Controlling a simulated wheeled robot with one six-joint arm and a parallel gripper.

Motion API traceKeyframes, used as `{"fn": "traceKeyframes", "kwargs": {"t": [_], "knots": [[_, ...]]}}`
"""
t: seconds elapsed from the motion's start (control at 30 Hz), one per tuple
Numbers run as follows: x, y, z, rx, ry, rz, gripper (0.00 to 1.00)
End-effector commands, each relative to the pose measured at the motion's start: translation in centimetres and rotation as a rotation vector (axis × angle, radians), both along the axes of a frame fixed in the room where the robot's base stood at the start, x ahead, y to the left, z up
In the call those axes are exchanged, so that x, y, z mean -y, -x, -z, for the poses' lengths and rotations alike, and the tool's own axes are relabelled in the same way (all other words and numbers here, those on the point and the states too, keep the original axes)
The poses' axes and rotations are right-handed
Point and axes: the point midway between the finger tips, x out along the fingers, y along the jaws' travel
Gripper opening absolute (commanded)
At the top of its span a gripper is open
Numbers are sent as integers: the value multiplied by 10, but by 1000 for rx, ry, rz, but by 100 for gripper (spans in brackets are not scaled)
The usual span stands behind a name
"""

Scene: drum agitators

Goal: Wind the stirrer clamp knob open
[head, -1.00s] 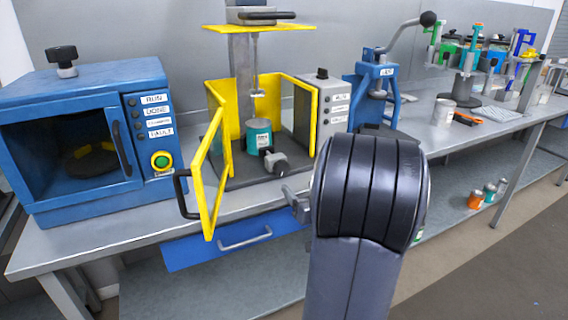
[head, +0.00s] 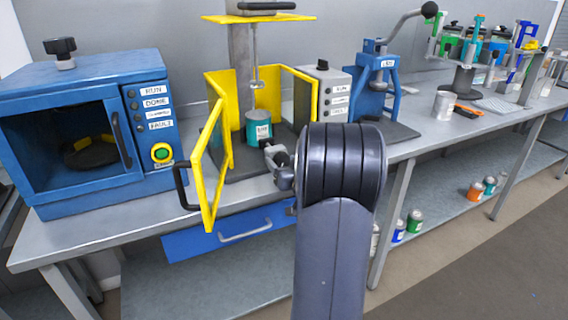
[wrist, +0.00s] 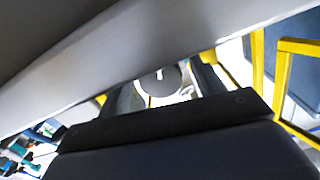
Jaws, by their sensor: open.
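The stirrer stands in the middle of the bench, with yellow guard panels (head: 300,88), a grey column (head: 242,60) and a teal can (head: 258,130) under its shaft. The clamp knob is a dark grey round piece (wrist: 155,83) with a white mark, seen face-on in the wrist view. In the head view it is mostly hidden by my gripper (head: 272,156), which is at the front of the stirrer base beside the can. My gripper is open, with a dark finger (wrist: 208,80) close beside the knob. I cannot tell whether it touches.
The yellow guard door (head: 210,165) stands swung open just left of my gripper. A blue oven-like cabinet (head: 60,90) is at the left. A grey control box (head: 325,92) and a blue lever press (head: 375,90) stand right. A blue drawer (head: 225,235) is below the bench edge.

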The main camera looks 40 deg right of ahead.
Motion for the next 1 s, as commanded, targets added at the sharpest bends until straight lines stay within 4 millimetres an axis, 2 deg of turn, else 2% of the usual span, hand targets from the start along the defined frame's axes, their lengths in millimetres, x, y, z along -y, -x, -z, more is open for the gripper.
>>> {"fn": "traceKeyframes", "kwargs": {"t": [0.07, 0.57, 0.77, 1.0], "knots": [[0, 0, 0, 0, 0, 0, 61], [0, 0, 0, 0, 0, 0, 20], [0, 0, 2, -9, 50, -1, 19], [0, 0, 3, -58, 264, -1, 19]]}}
